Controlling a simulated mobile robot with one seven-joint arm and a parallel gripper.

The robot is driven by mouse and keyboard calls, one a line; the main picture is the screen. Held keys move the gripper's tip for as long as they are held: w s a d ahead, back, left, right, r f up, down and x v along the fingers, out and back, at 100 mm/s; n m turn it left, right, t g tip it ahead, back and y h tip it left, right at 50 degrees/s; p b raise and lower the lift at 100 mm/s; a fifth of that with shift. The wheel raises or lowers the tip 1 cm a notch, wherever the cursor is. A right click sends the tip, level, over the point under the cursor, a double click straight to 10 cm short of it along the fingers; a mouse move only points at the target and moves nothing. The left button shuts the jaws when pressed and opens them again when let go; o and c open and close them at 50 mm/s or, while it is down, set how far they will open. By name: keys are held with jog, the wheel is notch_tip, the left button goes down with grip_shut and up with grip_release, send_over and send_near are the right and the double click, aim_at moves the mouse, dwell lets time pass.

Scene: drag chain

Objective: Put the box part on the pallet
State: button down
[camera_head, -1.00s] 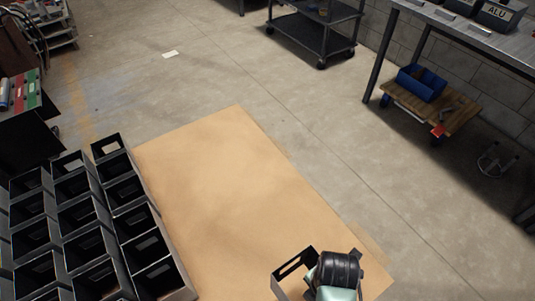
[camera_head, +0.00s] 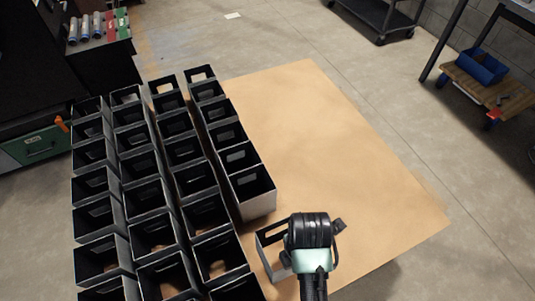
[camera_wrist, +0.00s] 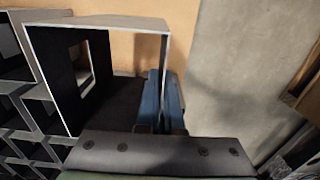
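The box part (camera_head: 262,258) is a dark, open box with a window cut in one wall, at the lower middle of the head view. It also shows in the wrist view (camera_wrist: 102,24), where its light rim faces the camera. My gripper (camera_wrist: 163,88) has its two blue fingers close together on either side of the box's right wall, gripping it. In the head view the wrist hides part of the box and the fingers. The pallet's tan top (camera_head: 330,140) lies under and beyond the box; I cannot tell whether the box touches it.
Several rows of similar dark boxes (camera_head: 262,203) fill the left of the tan sheet, close to the held box. The sheet's right half is bare. A wooden dolly with a blue bin (camera_head: 483,67) stands at the right, and a dark cart (camera_head: 375,18) at the back.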

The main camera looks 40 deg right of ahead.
notch_tip(320, 180, down, 10)
jog(key=b, duration=0.3)
jog(key=shift+d, duration=0.15)
dwell(0.4)
jog(key=c, duration=1.1)
grip_release()
jog(key=shift+f, duration=0.15)
jog(key=shift+o, duration=0.2)
notch_tip(320, 180, up, 12)
jog(key=p, duration=0.3)
jog(key=shift+r, duration=0.2)
